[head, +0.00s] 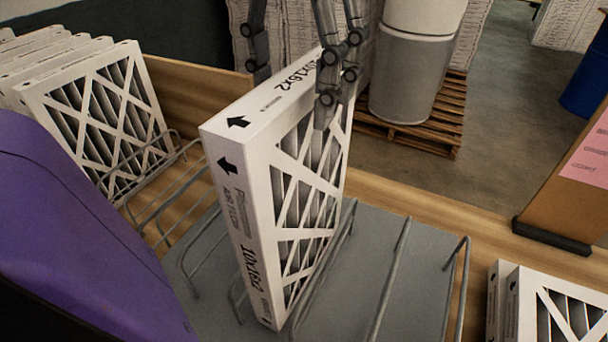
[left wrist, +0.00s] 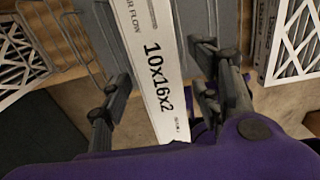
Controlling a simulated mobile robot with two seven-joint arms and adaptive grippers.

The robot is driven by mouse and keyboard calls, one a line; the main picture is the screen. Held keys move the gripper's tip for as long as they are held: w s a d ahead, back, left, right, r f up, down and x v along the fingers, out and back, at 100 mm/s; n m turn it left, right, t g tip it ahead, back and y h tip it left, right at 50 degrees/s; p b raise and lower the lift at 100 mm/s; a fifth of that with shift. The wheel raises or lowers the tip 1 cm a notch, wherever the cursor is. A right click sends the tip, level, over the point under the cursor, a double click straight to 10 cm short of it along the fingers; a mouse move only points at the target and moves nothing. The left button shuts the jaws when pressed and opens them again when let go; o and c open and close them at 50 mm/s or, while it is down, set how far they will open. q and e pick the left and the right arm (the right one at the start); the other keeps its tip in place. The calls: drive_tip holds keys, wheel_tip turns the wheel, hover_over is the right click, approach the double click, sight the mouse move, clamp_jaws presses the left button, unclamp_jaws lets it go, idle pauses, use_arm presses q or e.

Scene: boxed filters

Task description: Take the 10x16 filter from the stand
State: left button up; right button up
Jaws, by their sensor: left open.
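The 10x16 filter (head: 252,205), a white framed box printed 10x16x2, stands upright between wire dividers on the grey stand (head: 375,250). My left gripper (head: 291,100) is open at the far upper end of the filter. One finger is in front of its mesh face and the other is beyond its opposite side. The left wrist view shows the filter's printed edge (left wrist: 163,65) between the two spread fingers (left wrist: 160,78), with gaps visible on both sides. The far lower part of the filter is hidden. My right gripper is not in view.
Several other white filters (head: 95,115) stand in a wire rack at the left. More filters (head: 555,305) are at the lower right. A grey and white drum (head: 405,80) stands on a wooden pallet (head: 440,115) behind. The stand's slots right of the filter are empty.

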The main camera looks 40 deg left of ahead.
use_arm(q)
wheel_tip(320, 180, down, 5)
drive_tip(key=shift+w+f, duration=0.15)
drive_tip(key=shift+f, duration=0.05)
clamp_jaws()
idle(0.4)
